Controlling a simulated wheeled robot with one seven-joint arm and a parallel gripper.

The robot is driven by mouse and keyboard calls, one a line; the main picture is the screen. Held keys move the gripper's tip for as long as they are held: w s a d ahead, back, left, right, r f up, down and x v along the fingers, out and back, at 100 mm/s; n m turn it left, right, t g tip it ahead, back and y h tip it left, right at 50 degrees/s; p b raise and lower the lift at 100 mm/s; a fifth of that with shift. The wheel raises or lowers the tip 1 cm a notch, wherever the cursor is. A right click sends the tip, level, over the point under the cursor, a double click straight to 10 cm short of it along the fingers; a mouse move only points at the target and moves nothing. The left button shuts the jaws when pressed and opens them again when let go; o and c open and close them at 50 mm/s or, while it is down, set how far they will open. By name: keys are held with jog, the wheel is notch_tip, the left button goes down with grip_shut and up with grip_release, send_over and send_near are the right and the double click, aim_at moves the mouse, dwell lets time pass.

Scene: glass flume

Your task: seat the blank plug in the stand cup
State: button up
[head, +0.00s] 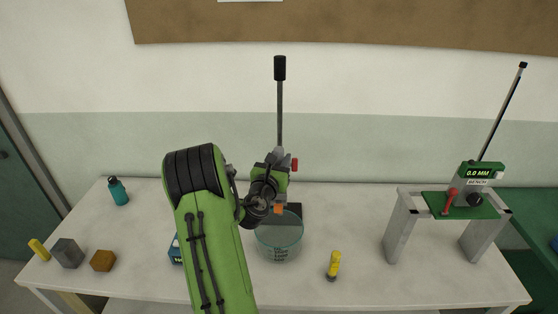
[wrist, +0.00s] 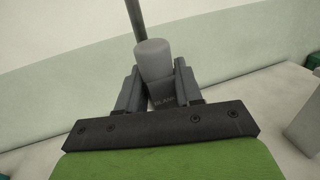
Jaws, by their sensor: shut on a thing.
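My gripper (wrist: 156,78) is shut on the blank plug (wrist: 153,58), a pale grey cylinder standing up between its dark fingers in the wrist view. The plug is not clear there. I cannot make out the stand cup or whether the plug is in it.
A clear vessel (head: 280,245) stands below my gripper, and a yellow and black piece (head: 334,263) is to its right. A gauge frame (head: 397,228) stands at right. A teal bottle (head: 118,191), grey block (head: 67,253) and orange-brown block (head: 103,261) are at left.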

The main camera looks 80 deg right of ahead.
jog(key=shift+f+b, duration=2.35)
jog(key=shift+f, duration=0.5)
jog(key=o, duration=1.2)
jog(key=shift+a, duration=0.1)
jog(key=a+b, duration=0.4)
jog(key=a, duration=0.1)
jog(key=a+b, duration=1)
jog(key=shift+w+a, duration=0.3)
jog(key=shift+w, duration=0.05)
